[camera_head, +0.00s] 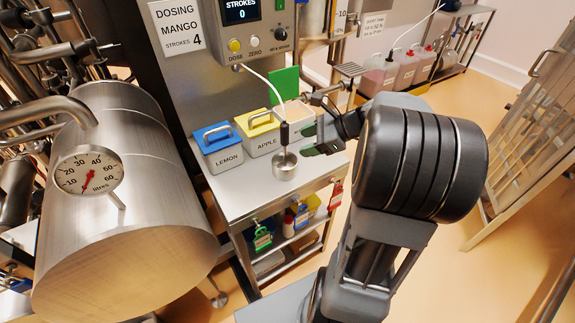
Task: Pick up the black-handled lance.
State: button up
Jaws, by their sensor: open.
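The black-handled lance (284,133) is upright at the end of a white hose from the dosing cabinet. Its lower end meets a round metal cup (285,168) in front of the bins; I cannot tell how deep it sits. My gripper (309,139) is open just right of the handle, with its dark green-tinted fingertips pointing left towards it. The handle seems to be outside the jaws, but the exact gap is unclear. My wrist and forearm hide what lies behind them.
A blue-lidded LEMON bin (219,150) and a yellow-lidded APPLE bin (259,130) stand close behind on the steel cart (237,200). A large steel vessel (135,215) fills the left. Open floor lies to the right.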

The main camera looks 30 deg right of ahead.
aim_at(285, 136)
jog(key=w+d+f+m+t, duration=0.1)
jog(key=w+d+m+t, duration=0.15)
jog(key=d+m, duration=0.3)
jog(key=shift+n+t+y, duration=0.3)
jog(key=shift+n+t, duration=0.05)
jog(key=shift+b+x, duration=0.45)
jog(key=shift+x, duration=5.6)
jog(key=shift+f, duration=0.15)
grip_shut()
